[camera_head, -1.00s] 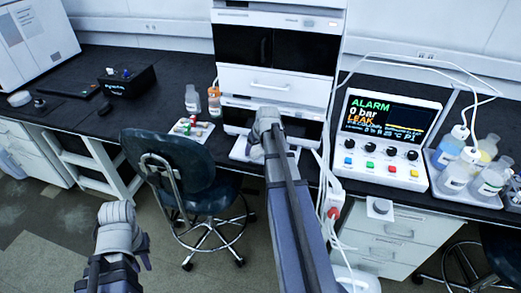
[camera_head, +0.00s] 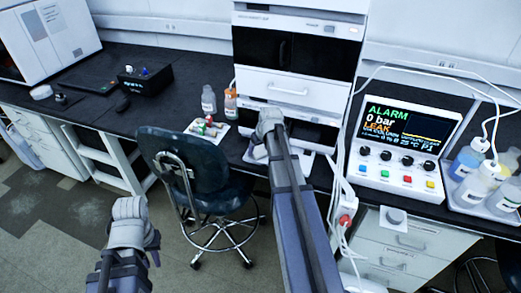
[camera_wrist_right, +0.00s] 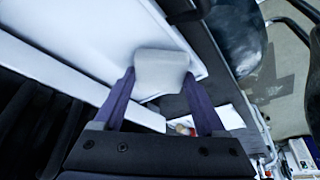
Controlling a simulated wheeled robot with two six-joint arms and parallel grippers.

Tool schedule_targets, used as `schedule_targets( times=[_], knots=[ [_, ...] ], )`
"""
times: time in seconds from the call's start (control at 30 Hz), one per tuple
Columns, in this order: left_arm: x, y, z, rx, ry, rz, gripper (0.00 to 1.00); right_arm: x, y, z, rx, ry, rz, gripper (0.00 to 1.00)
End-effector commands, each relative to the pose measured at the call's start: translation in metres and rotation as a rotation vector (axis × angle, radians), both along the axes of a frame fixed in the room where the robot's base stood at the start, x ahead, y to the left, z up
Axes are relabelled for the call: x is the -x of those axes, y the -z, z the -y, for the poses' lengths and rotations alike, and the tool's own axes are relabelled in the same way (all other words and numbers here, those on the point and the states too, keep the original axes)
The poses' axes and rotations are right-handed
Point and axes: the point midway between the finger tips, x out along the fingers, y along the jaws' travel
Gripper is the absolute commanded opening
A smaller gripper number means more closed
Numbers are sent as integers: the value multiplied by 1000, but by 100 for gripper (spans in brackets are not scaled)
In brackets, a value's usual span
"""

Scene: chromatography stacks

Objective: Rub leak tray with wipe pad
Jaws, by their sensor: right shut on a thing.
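The wipe pad (camera_wrist_right: 160,72) is a pale rounded block between the two purple fingers of my right gripper (camera_wrist_right: 163,85), which is shut on it. In the head view my right gripper (camera_head: 268,122) is at the foot of the chromatography stack, over the leak tray (camera_head: 306,163), a white tray at the bench's front edge. My arm hides part of the tray and the pad there. In the wrist view the pad overlaps a white tray-like surface (camera_wrist_right: 110,35); I cannot tell whether they touch. My left gripper (camera_head: 130,212) is low at the left, away from the bench, its fingers unclear.
The instrument stack (camera_head: 292,85) rises behind the right gripper. Bottles (camera_head: 230,104) and a small vial tray (camera_head: 207,128) stand left of it. The alarm panel (camera_head: 408,150) reads LEAK at the right, with cables before it. A chair (camera_head: 195,175) stands in front of the bench.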

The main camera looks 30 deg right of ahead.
Motion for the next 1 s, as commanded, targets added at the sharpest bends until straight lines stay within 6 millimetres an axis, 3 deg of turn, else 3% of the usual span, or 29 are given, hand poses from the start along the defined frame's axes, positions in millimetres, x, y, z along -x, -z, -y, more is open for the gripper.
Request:
schedule_targets(
  times=[0.17,0.73,1.0],
  knots=[
    [0,-6,0,0,0,0,22,0,-6,0,1,0,0,21],
    [0,-60,0,0,0,0,22,1,-60,1,1,0,0,21],
    [0,-60,0,0,0,0,22,1,-60,1,1,0,0,21]
  ],
)
